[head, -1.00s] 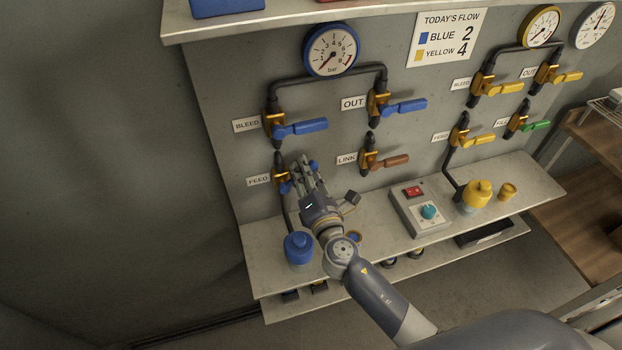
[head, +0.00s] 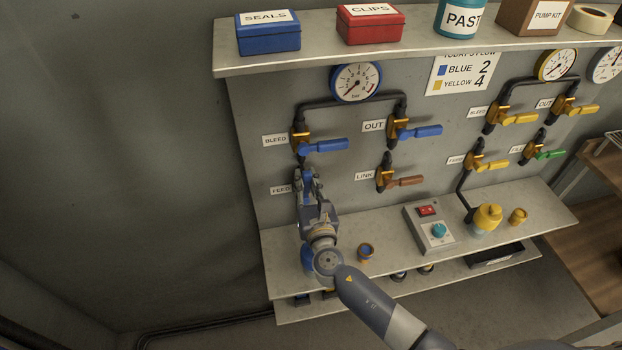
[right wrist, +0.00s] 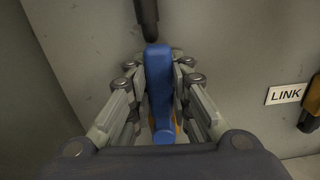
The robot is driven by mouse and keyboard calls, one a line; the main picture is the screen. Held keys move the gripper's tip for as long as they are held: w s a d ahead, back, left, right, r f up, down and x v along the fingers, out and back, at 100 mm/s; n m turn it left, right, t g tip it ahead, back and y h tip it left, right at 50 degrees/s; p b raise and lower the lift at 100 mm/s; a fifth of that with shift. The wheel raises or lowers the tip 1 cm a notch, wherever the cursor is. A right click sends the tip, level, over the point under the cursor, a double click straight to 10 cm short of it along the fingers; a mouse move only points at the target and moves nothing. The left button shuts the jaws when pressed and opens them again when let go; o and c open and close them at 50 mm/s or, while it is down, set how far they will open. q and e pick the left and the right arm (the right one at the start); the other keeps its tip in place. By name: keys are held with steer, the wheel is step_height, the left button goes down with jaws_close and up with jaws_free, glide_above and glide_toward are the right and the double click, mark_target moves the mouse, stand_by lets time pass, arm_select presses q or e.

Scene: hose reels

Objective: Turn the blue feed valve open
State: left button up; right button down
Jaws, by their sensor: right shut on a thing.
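The blue feed valve is at the lower left of the panel, beside the FEED label (head: 281,189). In the head view my right gripper (head: 308,181) covers most of this valve. In the right wrist view its blue handle (right wrist: 158,80) lies lengthwise between the fingers of my right gripper (right wrist: 160,72), which are shut on it from both sides. The handle runs up the picture, roughly in line with a dark pipe end (right wrist: 147,18). The valve body is mostly hidden, with a little orange showing below the handle. My left gripper is not in view.
Blue BLEED (head: 323,146) and OUT (head: 420,132) handles sit above, and a brown LINK handle (head: 405,182) to the right. The shelf below holds a blue-topped jar (head: 306,256) partly behind my arm, a small cup (head: 365,252) and a switch box (head: 430,229).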

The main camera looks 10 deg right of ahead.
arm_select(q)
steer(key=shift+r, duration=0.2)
arm_select(e)
steer(key=shift+a+n, duration=0.25)
steer(key=shift+n, duration=0.15)
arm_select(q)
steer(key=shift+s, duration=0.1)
arm_select(e)
steer(key=c, duration=1.4)
jaws_free()
steer(key=shift+c, duration=0.2)
steer(key=s, duration=1.2)
steer(key=shift+d, duration=0.15)
